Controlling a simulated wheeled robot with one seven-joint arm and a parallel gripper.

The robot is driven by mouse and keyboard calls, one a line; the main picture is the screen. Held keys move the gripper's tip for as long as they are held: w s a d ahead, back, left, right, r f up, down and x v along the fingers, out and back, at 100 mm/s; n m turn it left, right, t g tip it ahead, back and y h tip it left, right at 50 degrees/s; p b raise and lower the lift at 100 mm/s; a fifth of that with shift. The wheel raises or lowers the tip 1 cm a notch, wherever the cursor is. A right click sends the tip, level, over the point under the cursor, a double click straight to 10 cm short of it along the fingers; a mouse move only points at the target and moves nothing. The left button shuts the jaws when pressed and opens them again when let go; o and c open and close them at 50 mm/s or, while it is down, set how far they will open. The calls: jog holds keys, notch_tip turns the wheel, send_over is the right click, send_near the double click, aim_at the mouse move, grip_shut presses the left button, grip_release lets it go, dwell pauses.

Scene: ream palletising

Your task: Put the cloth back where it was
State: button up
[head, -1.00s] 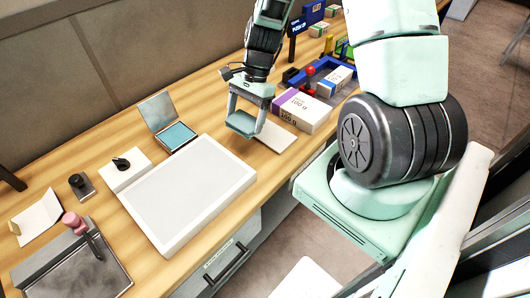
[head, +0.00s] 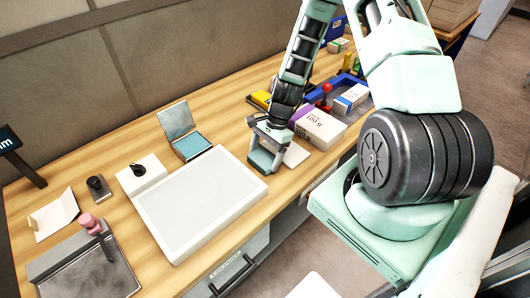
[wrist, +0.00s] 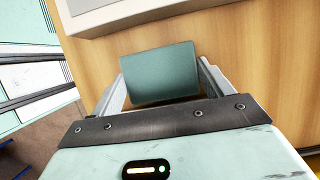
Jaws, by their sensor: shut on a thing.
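The cloth (wrist: 158,72) is a folded teal-green pad. In the wrist view it is held between the two fingers of my gripper (wrist: 160,82), over bare wood beside a white-rimmed tray. In the head view my gripper (head: 264,162) points down near the tray's right corner, with the cloth (head: 262,158) partly hidden by the fingers. The cloth is low over the desk; I cannot tell whether it touches the wood. A thin pale plate (head: 296,155) lies just right of my gripper.
The large white tray (head: 203,197) lies left of my gripper. A white and purple 100 g box (head: 320,128) stands close on the right, with a blue bin (head: 366,96) beyond. An open case with a teal pad (head: 192,145) is behind the tray. The desk's front edge is close.

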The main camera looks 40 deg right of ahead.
jog(key=shift+f, duration=0.15)
jog(key=o, duration=1)
jog(key=b+v, duration=0.3)
jog(key=v, duration=0.9)
notch_tip(320, 180, up, 4)
jog(key=n, duration=0.5)
send_over(257, 162)
jog(key=s+a+r+n+g+h, duration=0.1)
jog(key=s+a+r+n+h, duration=0.2)
jog(key=a+n, duration=0.45)
jog(key=s+a+r+n, duration=0.2)
jog(key=s+a+n, duration=0.2)
jog(key=s, duration=0.1)
jog(key=s+a+r+n, duration=0.2)
jog(key=s+a+n, duration=0.2)
jog(key=s, duration=0.1)
jog(key=s+a+r+n+t, duration=0.1)
jog(key=s+a+r+n, duration=0.1)
jog(key=s+a+n, duration=0.2)
jog(key=shift+s+a+n+h, duration=0.3)
jog(key=shift+s+n+h, duration=0.1)
jog(key=shift+n, duration=0.05)
